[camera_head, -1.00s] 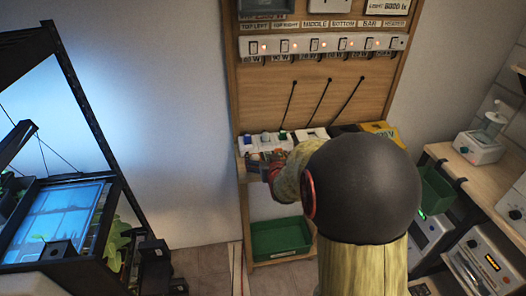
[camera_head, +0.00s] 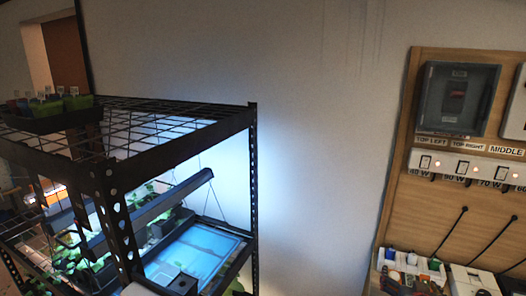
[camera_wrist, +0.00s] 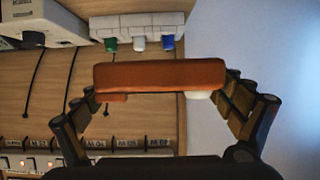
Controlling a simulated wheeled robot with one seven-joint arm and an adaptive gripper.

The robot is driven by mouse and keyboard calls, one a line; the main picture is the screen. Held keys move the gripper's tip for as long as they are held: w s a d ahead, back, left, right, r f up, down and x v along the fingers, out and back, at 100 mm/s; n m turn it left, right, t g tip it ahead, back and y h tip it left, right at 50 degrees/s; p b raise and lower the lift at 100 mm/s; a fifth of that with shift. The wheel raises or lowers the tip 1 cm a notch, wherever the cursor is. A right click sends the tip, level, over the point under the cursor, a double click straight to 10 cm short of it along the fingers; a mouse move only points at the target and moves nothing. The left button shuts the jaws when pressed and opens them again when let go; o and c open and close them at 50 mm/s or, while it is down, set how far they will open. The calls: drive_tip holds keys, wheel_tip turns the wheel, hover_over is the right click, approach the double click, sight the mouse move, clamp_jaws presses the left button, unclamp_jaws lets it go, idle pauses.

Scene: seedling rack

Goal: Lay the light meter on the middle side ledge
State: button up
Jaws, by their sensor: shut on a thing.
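My gripper (camera_wrist: 162,86) shows in the wrist view, with one finger at each end of an orange-brown bar-shaped body with a small white dome under its right end. I take this to be the light meter (camera_wrist: 155,74), held between the fingers clear of the panel. The gripper is out of sight in the head view. The dark metal rack (camera_head: 180,133) stands at left and centre in the head view. I cannot pick out its middle side ledge for certain; a small dark box (camera_head: 181,283) shows low on the rack's near side.
A wooden panel (camera_head: 398,190) with labelled switches (camera_head: 463,167) is at the right. A dark tray (camera_head: 45,116) of seedling pots sits on the rack top. Bare wall separates rack and panel.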

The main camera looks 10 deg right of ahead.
drive_tip(key=a+f+n+y, duration=0.2)
drive_tip(key=a+f, duration=0.5)
drive_tip(key=a, duration=0.3)
drive_tip(key=w+a+f+n+t+y, duration=0.1)
drive_tip(key=a+f+n+y, duration=0.1)
drive_tip(key=a+f, duration=0.6)
drive_tip(key=w+a+f+n+t+y, duration=0.1)
drive_tip(key=a+f+n+y, duration=0.1)
drive_tip(key=a+f, duration=0.5)
drive_tip(key=a, duration=0.6)
drive_tip(key=shift+f+y, duration=0.25)
drive_tip(key=shift+y, duration=0.05)
